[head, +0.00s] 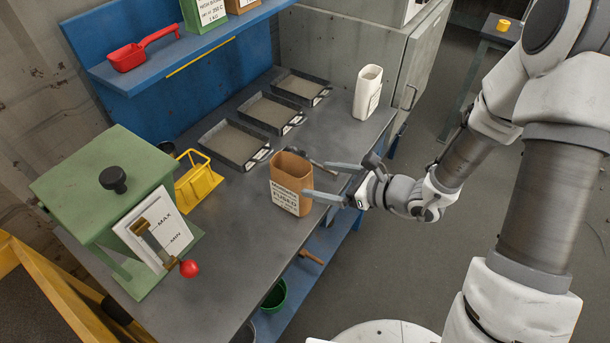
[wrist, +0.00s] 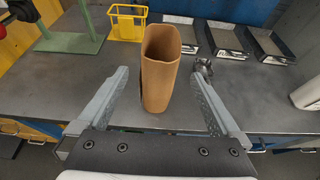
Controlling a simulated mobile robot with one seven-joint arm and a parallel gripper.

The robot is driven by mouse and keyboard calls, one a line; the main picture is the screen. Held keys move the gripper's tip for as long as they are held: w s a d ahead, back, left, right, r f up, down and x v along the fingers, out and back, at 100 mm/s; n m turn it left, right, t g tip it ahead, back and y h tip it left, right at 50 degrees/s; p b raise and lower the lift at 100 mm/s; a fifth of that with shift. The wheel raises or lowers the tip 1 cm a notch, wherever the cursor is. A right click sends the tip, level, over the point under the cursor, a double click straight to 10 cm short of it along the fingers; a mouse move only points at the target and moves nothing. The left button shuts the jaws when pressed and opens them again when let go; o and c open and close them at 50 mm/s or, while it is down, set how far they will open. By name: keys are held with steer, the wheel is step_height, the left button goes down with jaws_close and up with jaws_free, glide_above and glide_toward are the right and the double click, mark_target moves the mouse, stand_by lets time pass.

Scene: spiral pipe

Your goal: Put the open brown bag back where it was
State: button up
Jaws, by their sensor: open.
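The open brown bag (head: 291,183) stands upright on the grey workbench, with printed text on its front and its top open. In the wrist view the brown bag (wrist: 161,68) stands ahead, between the lines of my two fingers. My gripper (head: 318,180) is open at the bag's right side in the head view, one finger near its front and one behind. In the wrist view my gripper (wrist: 158,85) has its fingers spread wide, one on each side of the bag, with gaps visible. The inside bottom of the bag is hidden.
A yellow basket (head: 197,182) and green hopper (head: 110,195) with a red-knobbed lever stand left. Several dark trays (head: 236,145) line the back. A white open bag (head: 368,91) stands at the far right. Blue shelf (head: 165,54) above holds a red scoop (head: 142,49) and bags.

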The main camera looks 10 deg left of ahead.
steer(key=s+d+r+n+g+h, duration=0.2)
steer(key=s+r+n, duration=0.4)
steer(key=n, duration=0.1)
steer(key=s+d+r+n+g+h, duration=0.2)
steer(key=s+d+r+n+g, duration=0.1)
steer(key=s+r+n, duration=0.35)
steer(key=s+d+r+n+t+h, duration=0.3)
steer(key=d+r+n+t+h, duration=0.2)
steer(key=d, duration=0.9)
step_height(320, 180, up, 4)
steer(key=n+h, duration=0.3)
steer(key=n, duration=0.1)
steer(key=shift+s+t, duration=0.2)
steer(key=shift+t, duration=0.1)
steer(key=shift+r, duration=0.1)
steer(key=shift+c, duration=0.3)
